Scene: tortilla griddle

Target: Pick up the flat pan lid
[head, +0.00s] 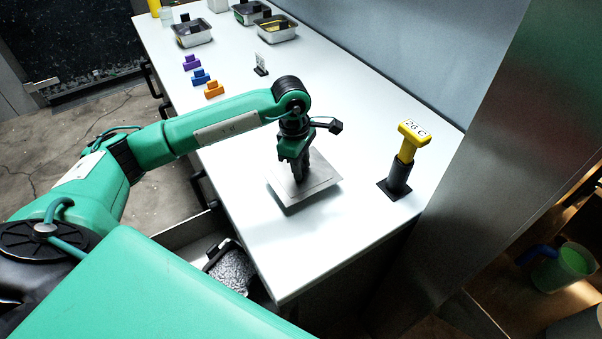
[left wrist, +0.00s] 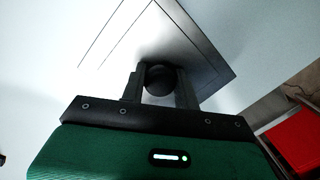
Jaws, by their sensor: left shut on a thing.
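The flat pan lid (head: 318,181) is a thin square metal plate over the white counter, near its front end. In the left wrist view the lid (left wrist: 195,42) shows with a round dark knob (left wrist: 160,78) at its middle. My left gripper (head: 301,178) points straight down over the lid. Its two fingers (left wrist: 160,88) are shut on the knob, one on each side. The lid looks close to the counter; I cannot tell whether it touches it. My right gripper is not in view.
A yellow-topped thermometer (head: 407,150) in a black stand is right of the lid. Purple, blue (head: 201,77) and orange (head: 214,90) blocks and metal containers (head: 193,33) are farther back. An open drawer (head: 188,240) is below the counter's left edge. Counter around the lid is clear.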

